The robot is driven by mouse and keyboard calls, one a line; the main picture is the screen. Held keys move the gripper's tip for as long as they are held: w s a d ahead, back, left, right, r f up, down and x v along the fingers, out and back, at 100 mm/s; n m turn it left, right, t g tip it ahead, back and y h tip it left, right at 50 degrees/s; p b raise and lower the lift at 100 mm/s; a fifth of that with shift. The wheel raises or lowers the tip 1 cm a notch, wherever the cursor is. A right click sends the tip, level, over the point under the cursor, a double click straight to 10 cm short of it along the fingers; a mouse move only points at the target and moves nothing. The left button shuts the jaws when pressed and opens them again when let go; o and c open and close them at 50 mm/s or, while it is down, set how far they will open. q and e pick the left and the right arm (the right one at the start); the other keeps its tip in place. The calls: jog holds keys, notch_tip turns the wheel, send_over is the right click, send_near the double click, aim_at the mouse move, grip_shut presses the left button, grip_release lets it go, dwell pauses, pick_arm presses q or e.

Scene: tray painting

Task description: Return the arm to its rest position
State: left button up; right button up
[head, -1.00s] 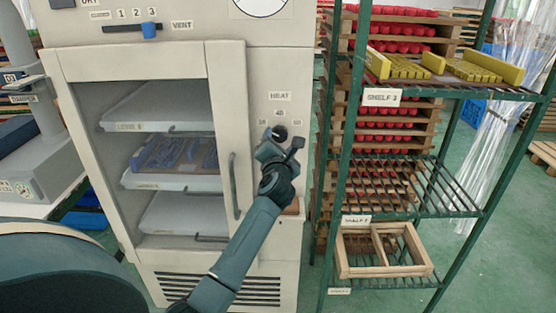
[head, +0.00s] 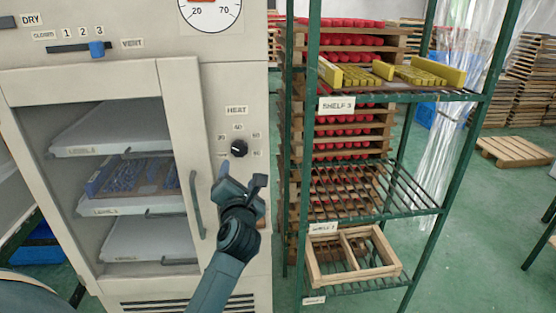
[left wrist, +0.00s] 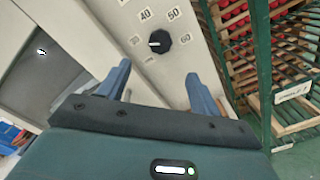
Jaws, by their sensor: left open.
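My left gripper (head: 241,183) is in front of the drying cabinet, just below the black HEAT knob (head: 239,148). It is open and empty, with a gap between its fingers and the knob. In the left wrist view the two blue fingers (left wrist: 159,85) stand apart, with the knob (left wrist: 160,41) beyond them near the 40, 50 and 60 labels. The cabinet (head: 228,82) has a closed glass door with a vertical handle (head: 197,205). My right gripper is not in view.
Behind the glass are several shelves; the middle one holds a blue-edged tray (head: 130,178). A green rack (head: 312,130) stands close to the right, with yellow pieces (head: 390,72) on top and a wooden frame (head: 350,255) below. Green floor (head: 490,210) is open farther right.

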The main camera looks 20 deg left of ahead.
pick_arm(q)
jog(key=s+d+f+m+t+h, duration=0.2)
jog(key=s+d+f+m+h, duration=0.4)
jog(key=m, duration=0.6)
jog(key=s+d+f+m+t+h, duration=0.25)
jog(key=d+f+m+h, duration=0.25)
jog(key=d+m, duration=0.45)
jog(key=s+d+f+m+g+h, duration=0.1)
jog(key=s+d+f+m+g, duration=0.1)
jog(key=s+f+m+g, duration=0.7)
jog(key=s+f+m, duration=0.5)
jog(key=s+f, duration=0.3)
jog(key=f, duration=0.1)
jog(key=shift+d+f+g, duration=0.35)
jog(key=shift+f, duration=0.05)
jog(key=shift+w+m, duration=0.1)
jog(key=shift+m, duration=0.15)
jog(key=shift+c, duration=0.5)
